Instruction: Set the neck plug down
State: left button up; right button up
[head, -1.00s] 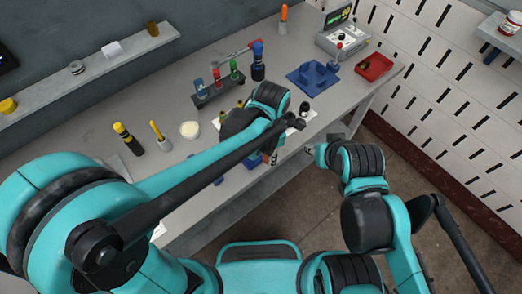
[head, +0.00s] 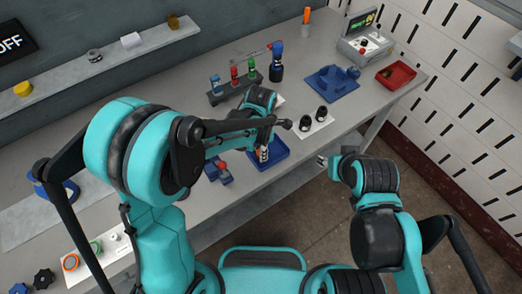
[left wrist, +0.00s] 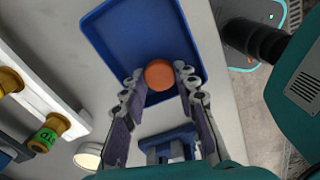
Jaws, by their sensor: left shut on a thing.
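My left gripper (head: 263,155) is over a shallow blue tray (head: 283,154) near the front edge of the bench. In the left wrist view, its two fingers are closed around a round orange-ended piece (left wrist: 159,76), which I take to be the neck plug. The blue tray (left wrist: 108,35) lies behind it in that view. I cannot tell whether the plug touches the tray floor. The plug's other end is hidden. My right gripper (head: 322,161) is in front of the bench, small and partly hidden; its jaws cannot be made out.
A rack of coloured tubes (head: 235,86) stands behind my left gripper. A white card with dark knobs (head: 316,124) is to its right. A blue fixture (head: 332,84) and a red tray (head: 394,75) are farther right. A blue-and-red block (head: 220,170) sits left of the tray.

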pick_arm(q)
jog(key=shift+s, duration=0.1)
jog(key=shift+f, duration=0.2)
jog(key=o, duration=0.8)
jog(key=shift+r, duration=0.1)
jog(key=shift+r, duration=0.35)
notch_tip(320, 180, up, 12)
jog(key=p, duration=0.3)
jog(key=s+a+r+m+t, duration=0.1)
jog(key=s+a+m+t, duration=0.1)
jog(key=a+m, duration=0.3)
jog(key=s+a+r+m+t, duration=0.2)
jog(key=s+a+m, duration=0.3)
jog(key=m, duration=0.4)
jog(key=s+a+r+m+t, duration=0.2)
jog(key=s+a+m+t, duration=0.1)
jog(key=a+m, duration=0.3)
jog(key=shift+s+m, duration=0.45)
jog(key=shift+m, duration=0.65)
